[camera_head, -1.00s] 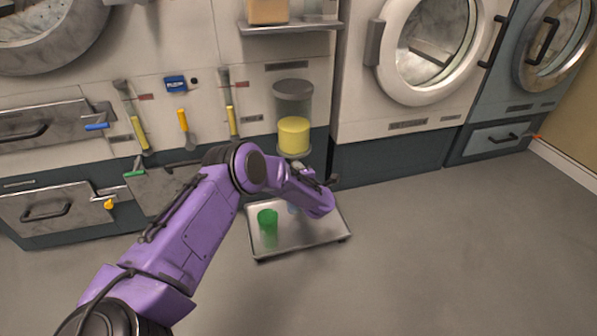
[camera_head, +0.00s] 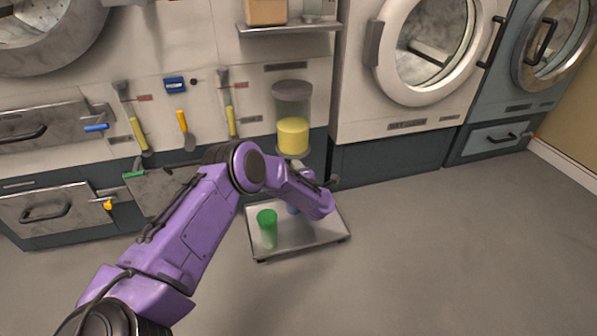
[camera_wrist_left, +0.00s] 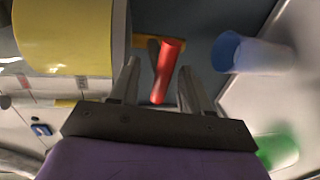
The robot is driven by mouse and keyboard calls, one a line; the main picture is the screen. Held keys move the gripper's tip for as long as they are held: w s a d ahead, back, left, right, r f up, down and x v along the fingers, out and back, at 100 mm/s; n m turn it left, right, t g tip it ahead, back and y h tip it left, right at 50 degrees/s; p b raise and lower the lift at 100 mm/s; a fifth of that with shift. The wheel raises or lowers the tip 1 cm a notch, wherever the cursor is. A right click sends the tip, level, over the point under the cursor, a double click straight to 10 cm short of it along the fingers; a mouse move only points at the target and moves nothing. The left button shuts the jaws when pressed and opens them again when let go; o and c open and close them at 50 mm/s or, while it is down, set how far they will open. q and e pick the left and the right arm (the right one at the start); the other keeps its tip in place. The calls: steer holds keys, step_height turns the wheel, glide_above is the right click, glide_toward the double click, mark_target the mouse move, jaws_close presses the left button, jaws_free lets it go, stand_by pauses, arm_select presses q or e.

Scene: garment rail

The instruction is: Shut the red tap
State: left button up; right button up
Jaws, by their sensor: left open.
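The red tap handle (camera_wrist_left: 166,72) shows in the left wrist view as a red bar, slightly tilted, in the gap between the fingers of my left gripper (camera_wrist_left: 159,68). The gripper is open. I cannot tell whether either finger touches the handle. A clear container with yellow contents (camera_head: 293,135) hangs on the wall; it is also large at the upper left of the wrist view (camera_wrist_left: 68,38). In the head view my purple arm hides the tap and the left gripper's fingers. My right gripper is not in view.
A metal tray (camera_head: 310,237) stands on the floor below the container. It holds a green cup (camera_head: 267,229) and a blue cup (camera_head: 292,208), partly hidden by my arm. Brushes (camera_head: 228,105) hang on the wall to the left. The floor at the right is clear.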

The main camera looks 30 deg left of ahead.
arm_select(q)
steer(key=p+v, duration=0.3)
steer(key=v, duration=0.7)
steer(key=shift+p, duration=0.4)
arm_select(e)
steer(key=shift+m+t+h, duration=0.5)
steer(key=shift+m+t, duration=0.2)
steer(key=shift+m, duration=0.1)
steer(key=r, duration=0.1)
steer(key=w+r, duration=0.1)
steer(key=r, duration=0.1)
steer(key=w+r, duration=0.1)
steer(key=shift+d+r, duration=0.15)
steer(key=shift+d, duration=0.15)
arm_select(q)
steer(key=shift+r, duration=0.1)
